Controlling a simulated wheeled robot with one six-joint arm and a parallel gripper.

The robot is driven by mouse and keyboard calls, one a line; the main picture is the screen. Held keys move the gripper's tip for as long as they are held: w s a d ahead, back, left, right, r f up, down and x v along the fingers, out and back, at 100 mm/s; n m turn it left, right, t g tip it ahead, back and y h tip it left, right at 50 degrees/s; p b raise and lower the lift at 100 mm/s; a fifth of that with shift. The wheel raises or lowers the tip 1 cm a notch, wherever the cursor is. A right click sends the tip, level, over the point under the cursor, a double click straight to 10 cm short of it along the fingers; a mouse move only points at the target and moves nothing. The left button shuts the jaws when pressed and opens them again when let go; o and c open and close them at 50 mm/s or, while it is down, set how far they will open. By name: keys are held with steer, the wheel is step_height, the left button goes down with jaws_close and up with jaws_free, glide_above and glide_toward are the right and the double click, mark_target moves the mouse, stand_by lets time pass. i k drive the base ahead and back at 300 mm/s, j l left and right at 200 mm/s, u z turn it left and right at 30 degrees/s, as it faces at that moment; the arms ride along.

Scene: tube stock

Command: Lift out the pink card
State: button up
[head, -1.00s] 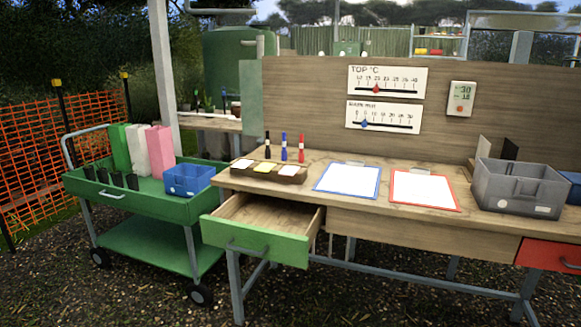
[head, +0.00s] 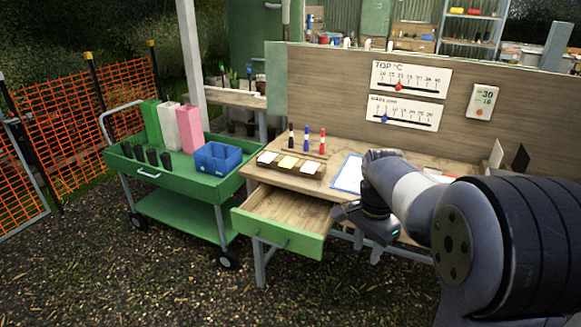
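A brown card tray (head: 289,171) with three compartments sits on the bench's left end. I cannot tell for sure which one is pink. My gripper (head: 352,213) is to the right of the tray, in front of the bench edge and near the open drawer.
The green-fronted drawer (head: 280,231) stands open and looks empty. Black, blue and red markers (head: 306,139) stand behind the tray. A green trolley (head: 180,179) to the left holds tall green, white and pink holders (head: 188,133) and a blue bin (head: 218,158). My arm hides much of the bench's right.

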mark_target(310, 167)
steer(key=i+l+u, duration=0.2)
steer(key=i+u, duration=0.25)
steer(key=i+l+u, duration=0.3)
steer(key=u, duration=0.15)
steer(key=i+l, duration=0.3)
steer(key=l, duration=0.15)
steer(key=i+l+u, duration=0.1)
steer(key=i+l, duration=0.55)
steer(key=l, duration=0.2)
